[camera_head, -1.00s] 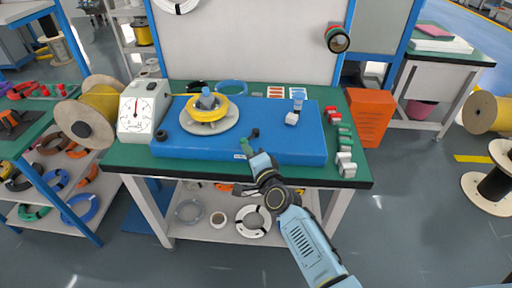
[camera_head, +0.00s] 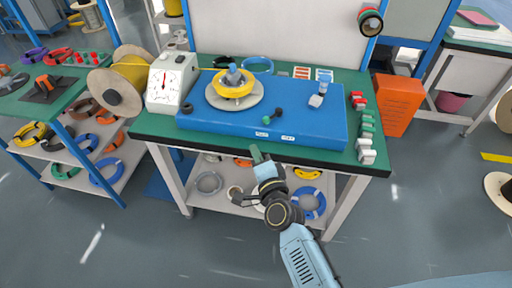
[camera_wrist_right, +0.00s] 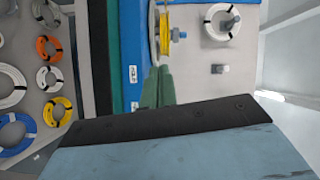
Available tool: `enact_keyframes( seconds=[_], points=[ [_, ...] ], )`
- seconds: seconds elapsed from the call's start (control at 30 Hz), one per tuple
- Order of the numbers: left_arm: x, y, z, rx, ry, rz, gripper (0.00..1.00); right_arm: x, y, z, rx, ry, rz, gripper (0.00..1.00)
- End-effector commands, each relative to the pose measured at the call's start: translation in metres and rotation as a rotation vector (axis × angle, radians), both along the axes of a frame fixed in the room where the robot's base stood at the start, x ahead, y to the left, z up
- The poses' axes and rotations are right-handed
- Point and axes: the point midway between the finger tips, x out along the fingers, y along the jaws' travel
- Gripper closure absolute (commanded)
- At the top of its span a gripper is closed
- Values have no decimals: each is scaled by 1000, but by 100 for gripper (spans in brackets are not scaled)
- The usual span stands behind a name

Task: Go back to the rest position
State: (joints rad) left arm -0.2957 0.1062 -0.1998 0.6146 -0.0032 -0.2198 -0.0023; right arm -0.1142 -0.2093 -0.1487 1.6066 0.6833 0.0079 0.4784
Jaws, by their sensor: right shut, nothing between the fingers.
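My right gripper (camera_head: 256,152) is shut and empty, in front of the near edge of the green-topped table (camera_head: 145,128). Its green fingertips (camera_wrist_right: 157,85) lie together in the right wrist view. The gripper is apart from the blue platform (camera_head: 310,128) on that table. A yellow ring with a blue centre post (camera_head: 233,82) sits on a grey disc on the platform. A small dark lever with a green end (camera_head: 267,119) lies near the platform's front. My left gripper is not in view.
A white dial gauge (camera_head: 165,85) and a wooden spool (camera_head: 117,90) stand at the left. An orange bin (camera_head: 397,104) stands right of the table. Cable coils lie on the shelf below, near my right arm. The floor in front is clear.

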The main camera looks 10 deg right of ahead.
Motion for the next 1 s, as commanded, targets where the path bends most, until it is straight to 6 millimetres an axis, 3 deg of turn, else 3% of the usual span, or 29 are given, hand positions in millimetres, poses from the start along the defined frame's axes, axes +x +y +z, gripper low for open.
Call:
enact_keyframes(
  seconds=[0.27,0.37,0.47,0.57,0.7,0.9,1.0],
  points=[
    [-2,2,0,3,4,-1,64,-2,0,-8,-19,15,7,100],
    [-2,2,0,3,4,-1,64,-11,2,-41,-99,73,37,100],
    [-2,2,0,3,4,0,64,-33,2,-99,-242,177,95,100],
    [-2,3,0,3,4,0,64,-68,-3,-167,-417,301,183,100],
    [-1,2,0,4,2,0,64,-132,-20,-253,-649,467,326,100],
    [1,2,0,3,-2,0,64,-243,-64,-350,-942,687,571,100],
    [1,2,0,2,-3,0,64,-305,-94,-385,-1069,790,707,100]
  ],
)
